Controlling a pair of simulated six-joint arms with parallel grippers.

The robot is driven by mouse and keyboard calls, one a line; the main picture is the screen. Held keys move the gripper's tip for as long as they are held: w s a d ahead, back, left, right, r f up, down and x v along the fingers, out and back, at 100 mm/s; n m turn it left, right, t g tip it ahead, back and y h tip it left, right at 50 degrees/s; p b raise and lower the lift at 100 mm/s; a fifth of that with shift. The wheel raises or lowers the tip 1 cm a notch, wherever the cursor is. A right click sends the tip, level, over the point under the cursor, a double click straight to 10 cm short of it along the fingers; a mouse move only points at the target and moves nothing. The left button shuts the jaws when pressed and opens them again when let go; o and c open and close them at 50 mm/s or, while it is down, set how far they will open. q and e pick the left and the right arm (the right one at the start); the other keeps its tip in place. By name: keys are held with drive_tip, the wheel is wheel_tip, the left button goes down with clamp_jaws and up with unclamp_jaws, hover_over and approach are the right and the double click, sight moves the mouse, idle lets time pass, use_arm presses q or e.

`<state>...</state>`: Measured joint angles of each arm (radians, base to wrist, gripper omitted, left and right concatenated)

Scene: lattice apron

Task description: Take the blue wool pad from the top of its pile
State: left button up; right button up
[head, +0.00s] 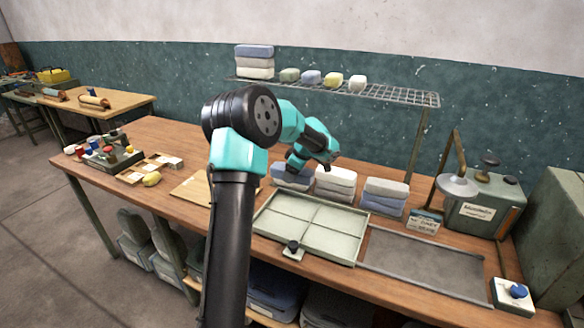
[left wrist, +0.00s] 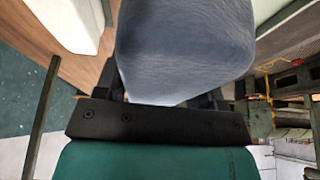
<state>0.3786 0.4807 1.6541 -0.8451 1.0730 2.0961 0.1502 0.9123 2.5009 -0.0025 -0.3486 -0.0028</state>
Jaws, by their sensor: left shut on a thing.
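My left gripper (head: 294,166) is at the leftmost of three pad piles on the bench, reaching down from above. It is shut on a blue wool pad (left wrist: 185,45), which fills the space between its fingers in the left wrist view. In the head view the blue pad (head: 279,170) is partly hidden by the gripper. I cannot tell whether it is clear of the pile. The middle pile (head: 335,183) is white, and the right pile (head: 385,195) has white over blue. My right gripper is not in view.
A pale divided tray (head: 312,226) lies in front of the piles, with a dark grey mat (head: 425,265) to its right. A wire shelf (head: 390,95) with folded pads stands behind. A green machine (head: 482,205) stands at the right.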

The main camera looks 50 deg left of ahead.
use_arm(q)
drive_tip(key=shift+s+d+r, duration=0.1)
drive_tip(key=shift+s+d, duration=0.55)
drive_tip(key=shift+d, duration=0.1)
